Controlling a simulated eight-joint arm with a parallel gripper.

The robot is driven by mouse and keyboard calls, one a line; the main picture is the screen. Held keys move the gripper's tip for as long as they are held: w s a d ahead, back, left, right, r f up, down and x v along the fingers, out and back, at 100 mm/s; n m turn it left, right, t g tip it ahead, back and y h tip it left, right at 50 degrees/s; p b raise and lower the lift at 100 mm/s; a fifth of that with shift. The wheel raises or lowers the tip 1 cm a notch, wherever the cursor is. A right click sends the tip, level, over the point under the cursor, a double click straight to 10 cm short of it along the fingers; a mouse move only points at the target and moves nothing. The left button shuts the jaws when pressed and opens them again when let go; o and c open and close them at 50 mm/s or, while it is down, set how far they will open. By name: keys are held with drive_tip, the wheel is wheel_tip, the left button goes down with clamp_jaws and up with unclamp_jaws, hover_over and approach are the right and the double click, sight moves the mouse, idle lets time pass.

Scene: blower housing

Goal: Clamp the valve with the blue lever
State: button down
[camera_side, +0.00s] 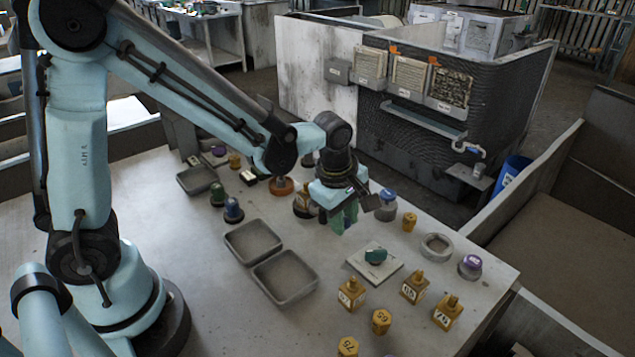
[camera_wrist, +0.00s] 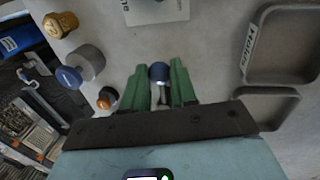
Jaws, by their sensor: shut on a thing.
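My gripper (camera_side: 343,218) has two green fingers and is low over the middle of the table. In the wrist view the fingers (camera_wrist: 159,86) are shut on a small blue-topped valve (camera_wrist: 159,72), one finger on each side. Its stem shows below the blue top. I cannot make out the lever's shape. In the side view the fingers hide this valve, and I cannot tell whether it touches the table.
Two empty grey trays (camera_side: 285,277) lie to the left. A purple-blue-topped grey piece (camera_side: 387,205) and brass fitting (camera_side: 409,221) stand to the right. Several numbered yellow pieces (camera_side: 414,287) stand near the front.

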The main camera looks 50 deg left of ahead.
drive_tip(key=c, duration=0.9)
unclamp_jaws()
wheel_tip(320, 180, up, 12)
drive_tip(key=s, duration=0.2)
drive_tip(key=shift+s, duration=0.1)
drive_tip(key=s+a+f+m+t, duration=0.2)
drive_tip(key=s+a+m+t, duration=0.3)
drive_tip(key=m, duration=1.3)
drive_tip(key=shift+s+a, duration=0.25)
drive_tip(key=shift+s, duration=0.75)
